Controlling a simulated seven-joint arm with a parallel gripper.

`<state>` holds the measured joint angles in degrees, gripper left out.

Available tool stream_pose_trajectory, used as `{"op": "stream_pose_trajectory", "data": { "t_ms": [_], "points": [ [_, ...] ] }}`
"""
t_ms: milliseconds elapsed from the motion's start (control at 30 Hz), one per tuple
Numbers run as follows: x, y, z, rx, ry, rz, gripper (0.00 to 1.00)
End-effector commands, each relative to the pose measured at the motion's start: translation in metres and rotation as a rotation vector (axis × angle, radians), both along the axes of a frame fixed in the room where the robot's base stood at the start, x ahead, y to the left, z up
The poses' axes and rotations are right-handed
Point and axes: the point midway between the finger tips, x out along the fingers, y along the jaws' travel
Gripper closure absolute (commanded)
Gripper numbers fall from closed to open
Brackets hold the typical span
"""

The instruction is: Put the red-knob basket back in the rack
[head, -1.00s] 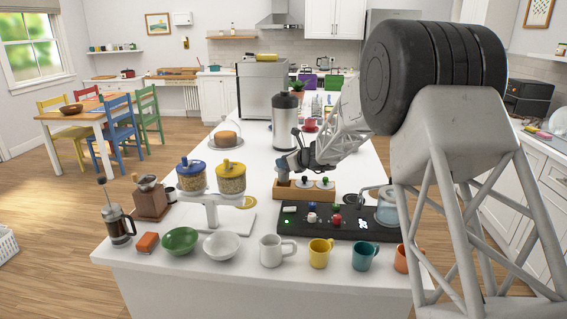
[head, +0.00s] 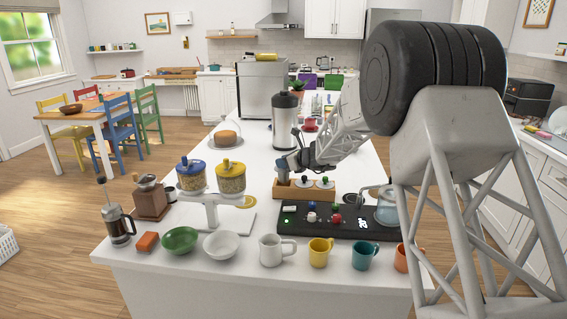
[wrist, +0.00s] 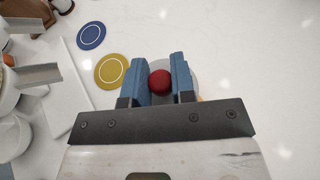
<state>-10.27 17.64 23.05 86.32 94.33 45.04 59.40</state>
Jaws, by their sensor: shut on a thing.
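The red knob (wrist: 159,83) of the basket sits between the two blue fingers of my gripper (wrist: 161,80) in the wrist view. A pale grey disc shows around and below the knob. In the head view my gripper (head: 284,166) is low at the left end of the wooden rack (head: 304,195), and the held basket is mostly hidden there. I cannot tell whether the basket is seated in the rack or held just above it. Two other lidded baskets, one with a black knob (head: 304,180), stand in the rack to the right.
A black console (head: 300,229) with coloured knobs lies in front of the rack, with a glass kettle (head: 387,209) at its right. A white stand with yellow-lidded (head: 230,177) and blue-lidded jars is to the left. Mugs (head: 320,253) and bowls line the front edge. A steel canister (head: 285,122) stands behind.

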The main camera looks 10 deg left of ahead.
Motion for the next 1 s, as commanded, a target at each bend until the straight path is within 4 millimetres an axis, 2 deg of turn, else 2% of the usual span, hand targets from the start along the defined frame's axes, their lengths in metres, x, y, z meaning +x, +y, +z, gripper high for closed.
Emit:
{"op": "stream_pose_trajectory", "data": {
  "t_ms": [1000],
  "points": [
    [0.000,0.000,-0.012,0.000,0.000,0.000,1.00]
  ]
}}
